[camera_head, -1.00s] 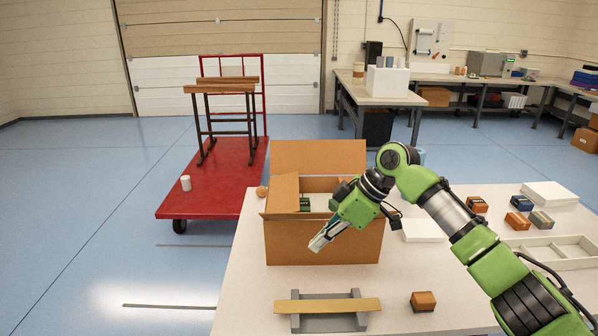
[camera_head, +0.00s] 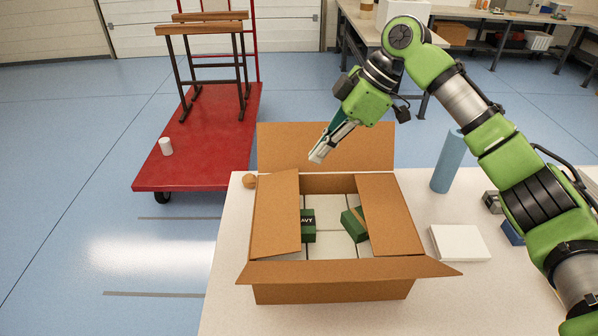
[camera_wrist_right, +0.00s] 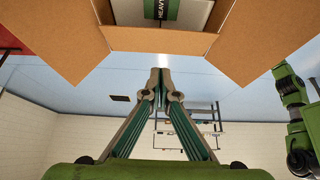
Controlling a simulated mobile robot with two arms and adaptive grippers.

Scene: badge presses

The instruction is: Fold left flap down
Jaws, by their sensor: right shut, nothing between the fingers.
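The cardboard box (camera_head: 335,291) stands open on the white table. Its left flap (camera_head: 275,220) leans inward over the left part of the opening. The right flap (camera_head: 391,215) also leans inward. The back flap (camera_head: 345,150) stands up and the front flap (camera_head: 345,270) sticks outward. White packs and green packs (camera_head: 308,235) show inside; one label is partly covered by the left flap. My right gripper (camera_head: 316,157) is shut and empty, in front of the back flap in the head view and apart from the left flap. In the right wrist view its fingertips (camera_wrist_right: 160,75) meet just beyond the box. My left gripper is out of view.
A blue cylinder (camera_head: 447,162) and a white slab (camera_head: 459,243) stand to the right. A red cart (camera_head: 205,140) is behind left, off the table.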

